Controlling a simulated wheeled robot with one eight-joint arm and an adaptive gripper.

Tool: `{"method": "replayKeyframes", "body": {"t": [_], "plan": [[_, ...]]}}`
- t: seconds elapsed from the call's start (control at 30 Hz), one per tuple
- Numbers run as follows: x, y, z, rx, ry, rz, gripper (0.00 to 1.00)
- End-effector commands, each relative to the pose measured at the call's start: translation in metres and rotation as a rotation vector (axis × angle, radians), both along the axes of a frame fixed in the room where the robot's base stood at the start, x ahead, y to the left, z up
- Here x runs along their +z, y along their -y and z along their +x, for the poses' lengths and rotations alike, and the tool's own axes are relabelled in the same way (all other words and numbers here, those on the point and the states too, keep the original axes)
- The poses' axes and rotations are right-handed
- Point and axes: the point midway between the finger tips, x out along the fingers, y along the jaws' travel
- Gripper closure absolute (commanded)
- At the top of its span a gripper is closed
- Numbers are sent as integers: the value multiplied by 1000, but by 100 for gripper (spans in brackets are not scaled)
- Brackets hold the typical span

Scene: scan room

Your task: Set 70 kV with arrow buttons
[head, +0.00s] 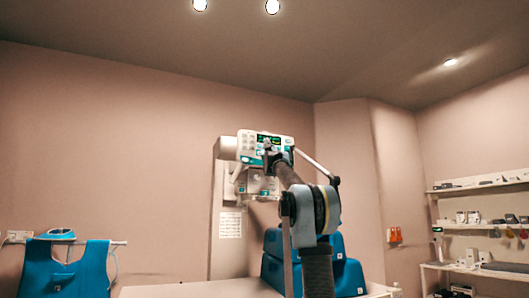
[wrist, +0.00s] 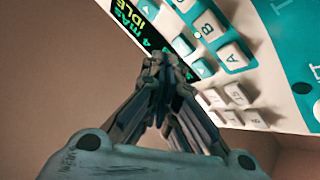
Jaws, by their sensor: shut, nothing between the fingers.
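The control panel (head: 251,144) is a white box with green displays, high against the back wall in the head view. In the wrist view its white face (wrist: 285,75) fills the upper right, tilted. A dark display (wrist: 135,28) shows green text reading "4 mAs" and "IDLE". Whether the tips touch the panel I cannot tell. The kV reading is not legible.
A blue apron (head: 68,268) hangs on a rail at the left. Blue padded blocks (head: 345,272) stand behind my arm. Shelves (head: 480,226) with small items line the right wall. A pale table top (head: 200,289) lies below.

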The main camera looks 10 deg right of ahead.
Motion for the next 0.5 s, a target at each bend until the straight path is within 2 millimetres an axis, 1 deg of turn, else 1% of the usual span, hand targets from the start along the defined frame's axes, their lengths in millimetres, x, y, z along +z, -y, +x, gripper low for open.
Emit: {"method": "replayKeyframes", "body": {"t": [0.27, 0.5], "plan": [[0, 1, -3, 0, 0, 0, 100], [0, 6, -21, 0, 0, 0, 100]]}}
